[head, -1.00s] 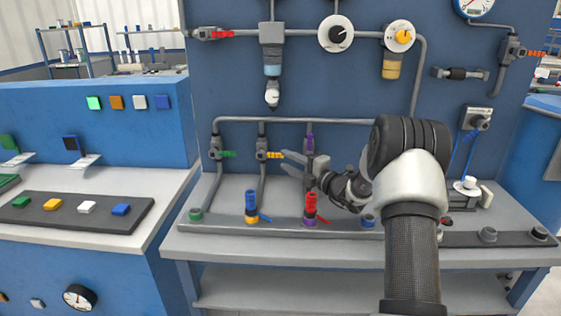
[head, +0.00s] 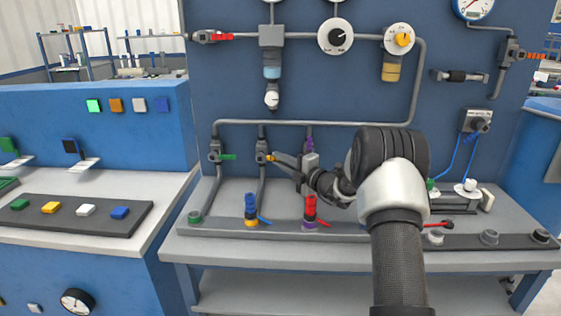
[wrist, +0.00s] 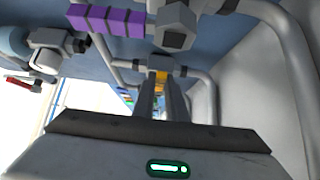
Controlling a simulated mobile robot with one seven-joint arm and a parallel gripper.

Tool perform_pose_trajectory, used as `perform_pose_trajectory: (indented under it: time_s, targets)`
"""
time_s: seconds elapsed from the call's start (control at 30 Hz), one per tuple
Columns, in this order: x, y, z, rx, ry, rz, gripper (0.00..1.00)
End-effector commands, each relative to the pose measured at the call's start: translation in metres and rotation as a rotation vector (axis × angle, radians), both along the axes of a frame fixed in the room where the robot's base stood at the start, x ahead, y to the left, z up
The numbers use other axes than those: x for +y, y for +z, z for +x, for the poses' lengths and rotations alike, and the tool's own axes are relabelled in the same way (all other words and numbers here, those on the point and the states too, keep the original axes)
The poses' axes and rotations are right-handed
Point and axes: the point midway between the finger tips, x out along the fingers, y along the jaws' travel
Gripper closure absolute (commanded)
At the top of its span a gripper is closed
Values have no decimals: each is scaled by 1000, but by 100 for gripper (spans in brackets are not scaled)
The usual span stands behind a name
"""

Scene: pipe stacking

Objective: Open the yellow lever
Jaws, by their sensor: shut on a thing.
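The yellow lever (head: 269,157) sits on a grey valve (head: 261,151) on the second vertical pipe from the left. It sticks out to the right, and most of it is hidden by my gripper's fingers. My gripper (head: 275,158) comes in from the right and is shut on the yellow lever. In the wrist view the yellow lever (wrist: 161,78) shows between the tips of the two close fingers (wrist: 160,90), below the grey valve body (wrist: 160,66).
A green lever (head: 228,157) is on the valve to the left. A purple lever (head: 309,139) stands upright on the pipe to the right, close to my gripper. Upright blue (head: 251,203) and red (head: 310,207) pieces stand on the bench rail below.

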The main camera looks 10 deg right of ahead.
Motion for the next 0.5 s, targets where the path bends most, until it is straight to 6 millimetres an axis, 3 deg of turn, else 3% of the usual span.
perform_pose_trajectory:
  time_s: [0.5]
  targets:
    - [0, 21, 0, 40, 0, -149, 100]
